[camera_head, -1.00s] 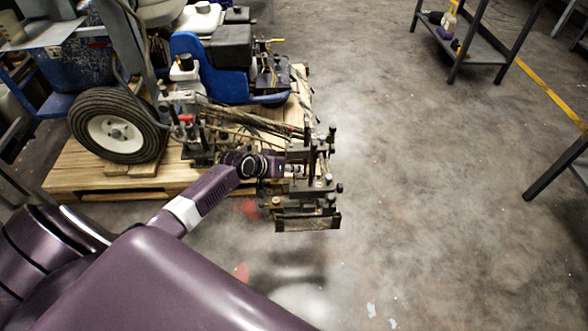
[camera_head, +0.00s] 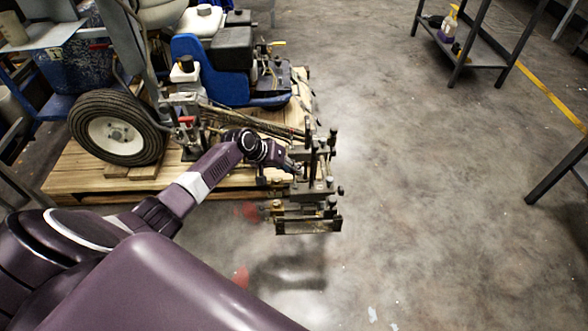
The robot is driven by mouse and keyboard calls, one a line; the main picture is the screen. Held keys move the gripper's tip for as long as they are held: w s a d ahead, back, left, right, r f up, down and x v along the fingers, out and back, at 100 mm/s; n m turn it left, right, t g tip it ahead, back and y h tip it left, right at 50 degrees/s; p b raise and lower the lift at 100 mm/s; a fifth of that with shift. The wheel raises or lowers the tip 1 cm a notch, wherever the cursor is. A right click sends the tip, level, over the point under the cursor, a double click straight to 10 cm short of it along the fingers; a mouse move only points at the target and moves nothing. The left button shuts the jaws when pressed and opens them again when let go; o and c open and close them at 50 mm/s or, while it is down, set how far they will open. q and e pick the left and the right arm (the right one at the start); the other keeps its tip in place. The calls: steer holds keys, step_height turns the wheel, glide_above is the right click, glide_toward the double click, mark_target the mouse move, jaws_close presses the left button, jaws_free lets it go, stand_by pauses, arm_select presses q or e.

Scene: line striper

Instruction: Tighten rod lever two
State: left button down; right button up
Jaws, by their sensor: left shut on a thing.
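The line striper (camera_head: 212,62), a blue machine with a black wheel (camera_head: 117,127), stands on a wooden pallet. Its rod and clamp assembly (camera_head: 318,187), dark metal with several knobs and levers, sticks out past the pallet's right edge. My left gripper (camera_head: 284,160) is at the left side of this assembly, among its upper rods. It is shut on a small part there, most likely a rod lever; the fingers and the part are too small and dark to make out clearly. My right gripper is not in view.
The wooden pallet (camera_head: 85,180) lies under the machine. A dark metal shelf table (camera_head: 470,48) with bottles stands at the upper right, and another table leg (camera_head: 556,170) shows at the right edge. The concrete floor between is clear.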

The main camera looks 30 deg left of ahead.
arm_select(q)
steer(key=c, duration=1.9)
jaws_free()
steer(key=shift+f, duration=0.1)
steer(key=v, duration=1.2)
steer(key=shift+w, duration=0.1)
